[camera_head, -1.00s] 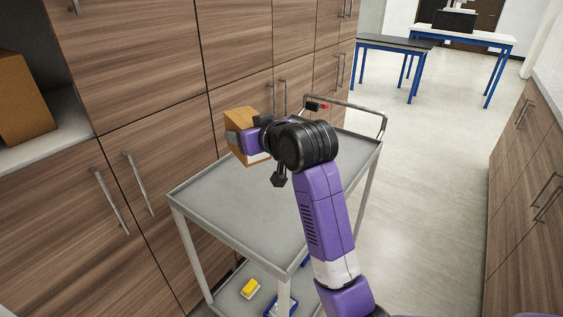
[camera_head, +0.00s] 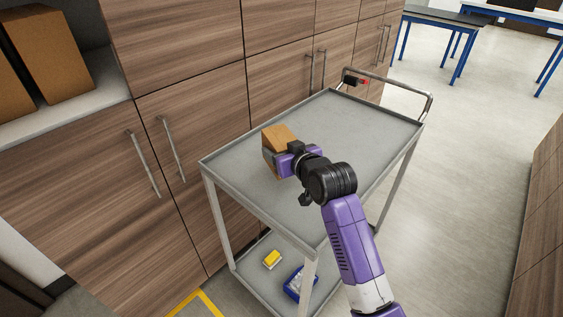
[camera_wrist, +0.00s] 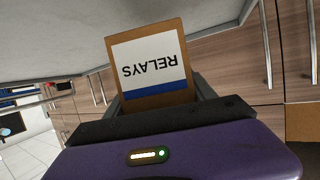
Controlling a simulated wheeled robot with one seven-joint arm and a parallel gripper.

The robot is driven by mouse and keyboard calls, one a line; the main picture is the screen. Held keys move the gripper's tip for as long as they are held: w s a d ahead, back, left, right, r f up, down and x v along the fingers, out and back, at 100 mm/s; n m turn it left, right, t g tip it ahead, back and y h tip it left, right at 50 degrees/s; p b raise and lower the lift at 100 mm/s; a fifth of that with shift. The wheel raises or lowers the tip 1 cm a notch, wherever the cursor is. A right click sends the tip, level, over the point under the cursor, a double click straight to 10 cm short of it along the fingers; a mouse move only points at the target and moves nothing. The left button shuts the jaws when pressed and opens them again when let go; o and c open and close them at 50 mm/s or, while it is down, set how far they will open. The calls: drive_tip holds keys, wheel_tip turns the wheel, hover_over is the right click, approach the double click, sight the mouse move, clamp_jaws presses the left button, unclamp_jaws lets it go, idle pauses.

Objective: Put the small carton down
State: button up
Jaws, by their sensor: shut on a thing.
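The small carton (camera_head: 279,140) is brown cardboard. In the wrist view the carton (camera_wrist: 150,62) shows a white label reading RELAYS, upside down, with a blue stripe. My gripper (camera_head: 284,160) is shut on the carton, with a dark finger along its side. In the head view the carton is over the left part of the grey cart's top tray (camera_head: 345,130). I cannot tell whether its underside touches the tray. My gripper hides part of the carton.
Wooden cabinets (camera_head: 190,60) stand along the cart's left side. Larger cartons (camera_head: 50,50) sit in an open shelf at the upper left. The lower cart shelf holds a yellow item (camera_head: 272,259) and a blue bin (camera_head: 298,284). The top tray's far part is clear.

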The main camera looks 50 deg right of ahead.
drive_tip(key=shift+f, duration=2.2)
drive_tip(key=shift+f, duration=0.1)
drive_tip(key=o, duration=1.7)
drive_tip(key=shift+f, duration=0.1)
drive_tip(key=shift+c, duration=0.2)
drive_tip(key=shift+r, duration=0.2)
drive_tip(key=v, duration=1.2)
drive_tip(key=shift+f, duration=0.1)
